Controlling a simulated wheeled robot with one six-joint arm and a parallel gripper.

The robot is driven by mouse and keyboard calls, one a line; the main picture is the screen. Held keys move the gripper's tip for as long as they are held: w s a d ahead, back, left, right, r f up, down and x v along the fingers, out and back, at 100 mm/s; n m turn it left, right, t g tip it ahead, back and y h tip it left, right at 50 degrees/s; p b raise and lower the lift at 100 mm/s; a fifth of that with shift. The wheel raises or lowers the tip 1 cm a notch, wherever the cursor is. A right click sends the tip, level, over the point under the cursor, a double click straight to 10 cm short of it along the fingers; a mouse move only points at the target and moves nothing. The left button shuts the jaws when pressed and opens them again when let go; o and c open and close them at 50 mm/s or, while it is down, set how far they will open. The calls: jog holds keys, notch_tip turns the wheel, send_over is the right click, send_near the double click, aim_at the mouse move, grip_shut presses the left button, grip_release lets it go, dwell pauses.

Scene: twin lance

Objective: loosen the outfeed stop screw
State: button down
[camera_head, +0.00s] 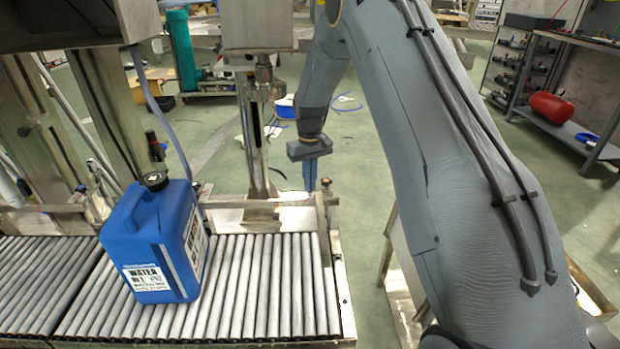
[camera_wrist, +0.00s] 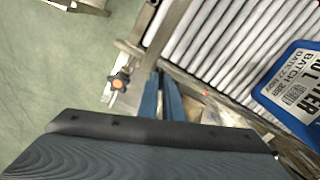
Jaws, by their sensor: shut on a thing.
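My gripper (camera_head: 309,185) points down at the right end of the roller conveyor, by the metal frame at its far corner. In the wrist view its two blue fingers (camera_wrist: 160,82) come together at the tips. They are shut on a small dark part, likely the outfeed stop screw, which the fingers mostly hide. A dark and orange knob (camera_wrist: 120,83) stands beside the fingers, apart from them, on a metal bracket. The knob also shows in the head view (camera_head: 325,183), just right of the fingers.
A blue labelled canister (camera_head: 150,240) with a black cap stands upright on the rollers (camera_head: 265,290), left of my gripper. A metal column (camera_head: 254,130) rises behind the conveyor. Green floor lies beyond. A shelf with a red cylinder (camera_head: 551,107) stands at the far right.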

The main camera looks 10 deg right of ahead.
jog(key=shift+m+p, duration=0.4)
jog(key=shift+m, duration=0.6)
jog(key=c, duration=1.9)
grip_release()
jog(key=shift+c, duration=0.2)
jog(key=shift+a+r+p, duration=0.1)
jog(key=shift+r+p, duration=0.2)
jog(key=shift+r, duration=3.65)
